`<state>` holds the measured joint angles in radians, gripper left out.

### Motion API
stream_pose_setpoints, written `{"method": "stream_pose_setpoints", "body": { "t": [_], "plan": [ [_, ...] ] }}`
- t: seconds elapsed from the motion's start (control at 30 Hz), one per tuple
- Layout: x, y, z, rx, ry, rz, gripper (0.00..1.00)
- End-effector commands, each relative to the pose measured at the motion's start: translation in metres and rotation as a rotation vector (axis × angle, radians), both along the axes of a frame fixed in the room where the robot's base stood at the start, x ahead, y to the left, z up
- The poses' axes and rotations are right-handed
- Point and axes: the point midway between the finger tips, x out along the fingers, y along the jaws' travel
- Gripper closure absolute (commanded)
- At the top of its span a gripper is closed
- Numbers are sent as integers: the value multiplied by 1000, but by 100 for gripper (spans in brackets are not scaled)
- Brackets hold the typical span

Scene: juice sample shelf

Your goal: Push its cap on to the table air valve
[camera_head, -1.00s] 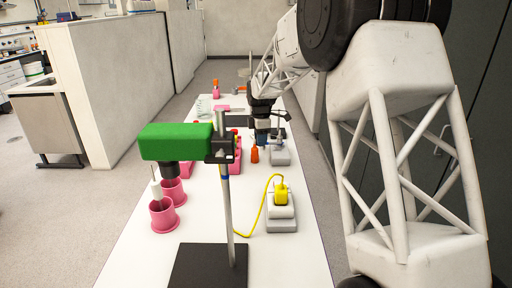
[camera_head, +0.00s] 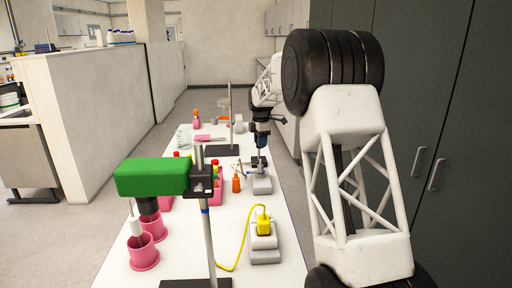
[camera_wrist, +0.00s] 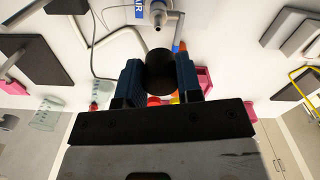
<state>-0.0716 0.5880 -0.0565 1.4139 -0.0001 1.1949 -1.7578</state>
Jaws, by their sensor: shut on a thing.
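My gripper (camera_wrist: 160,84) is shut on a round black cap (camera_wrist: 160,68), held between its two blue fingers. In the head view my gripper (camera_head: 261,146) points down above the table air valve (camera_head: 259,162), which stands on a grey block (camera_head: 262,187). In the wrist view the grey metal valve (camera_wrist: 158,14), beside a blue AIR label (camera_wrist: 139,10), lies just beyond the cap. The cap looks apart from the valve there, but the exact gap cannot be told. The cap is too small to make out in the head view.
An orange bottle (camera_head: 236,183) stands close left of the valve. Nearer is a grey block with a yellow plug (camera_head: 263,224) and cable. A stand with a green head (camera_head: 152,177) and pink cups (camera_head: 144,255) are front left. A black-based stand (camera_head: 222,150) is behind.

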Motion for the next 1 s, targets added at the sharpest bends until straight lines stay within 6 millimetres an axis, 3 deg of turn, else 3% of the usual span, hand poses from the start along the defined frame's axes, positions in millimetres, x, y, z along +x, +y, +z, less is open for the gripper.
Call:
{"method": "stream_pose_setpoints", "body": {
  "t": [0.67,1.0],
  "plan": [
    [3,-3,-1,0,1,2,90],
    [3,-3,-13,-1,2,2,90]
  ]
}}
